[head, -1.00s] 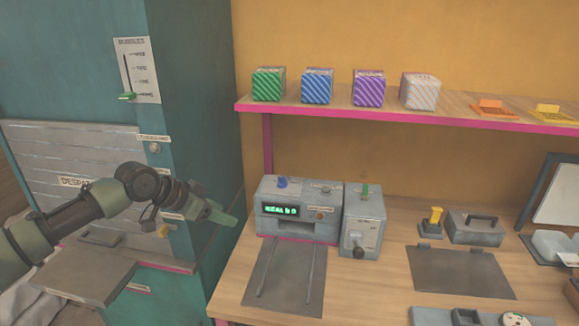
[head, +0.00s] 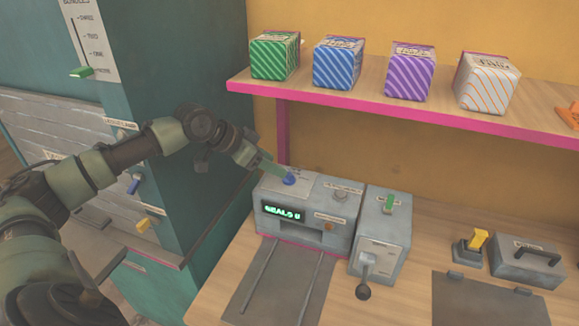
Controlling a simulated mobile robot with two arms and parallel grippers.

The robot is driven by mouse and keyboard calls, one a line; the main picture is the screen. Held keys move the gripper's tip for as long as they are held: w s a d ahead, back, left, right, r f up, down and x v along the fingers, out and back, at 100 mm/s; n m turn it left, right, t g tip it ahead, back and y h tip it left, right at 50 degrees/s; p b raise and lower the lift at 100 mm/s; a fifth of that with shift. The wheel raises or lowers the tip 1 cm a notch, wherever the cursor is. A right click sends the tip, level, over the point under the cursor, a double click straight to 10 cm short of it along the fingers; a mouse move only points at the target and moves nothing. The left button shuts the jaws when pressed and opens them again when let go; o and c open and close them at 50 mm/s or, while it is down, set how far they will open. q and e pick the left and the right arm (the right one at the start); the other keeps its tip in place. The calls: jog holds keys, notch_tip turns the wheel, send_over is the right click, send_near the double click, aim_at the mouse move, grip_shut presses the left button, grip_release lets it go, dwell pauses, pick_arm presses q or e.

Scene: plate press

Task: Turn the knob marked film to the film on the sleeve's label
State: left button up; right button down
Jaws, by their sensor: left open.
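A grey machine (head: 318,222) with a lit green display (head: 283,211) stands on the bench. On its top are a blue knob (head: 290,180) and a small grey knob (head: 341,195); their lettering is too small to read. My left gripper (head: 280,173) reaches in from the left and is open, its fingertips right at the blue knob. I cannot tell whether they touch it. A smaller grey unit (head: 385,235) beside the machine has a green knob (head: 389,203) on top and a black-balled lever (head: 364,280) in front. No sleeve can be made out. My right gripper is not in view.
Striped boxes in green (head: 274,57), blue (head: 338,64), purple (head: 409,73) and white (head: 486,83) stand on the pink-edged shelf (head: 400,121) above. A yellow-handled stamp (head: 472,246) and a grey handled block (head: 527,262) are at right. A teal cabinet (head: 180,90) stands at left.

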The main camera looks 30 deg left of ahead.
aim_at(286, 179)
pick_arm(q)
jog(key=p+x, duration=0.1)
jog(key=x, duration=0.4)
jog(key=shift+d, duration=0.1)
jog(key=shift+w+d+f+p, duration=0.1)
jog(key=shift+w+f+p, duration=0.2)
jog(key=shift+w+f, duration=0.1)
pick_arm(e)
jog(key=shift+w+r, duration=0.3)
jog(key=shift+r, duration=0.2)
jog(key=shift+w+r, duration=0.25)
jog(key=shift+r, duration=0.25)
pick_arm(q)
jog(key=shift+c, duration=0.3)
grip_shut()
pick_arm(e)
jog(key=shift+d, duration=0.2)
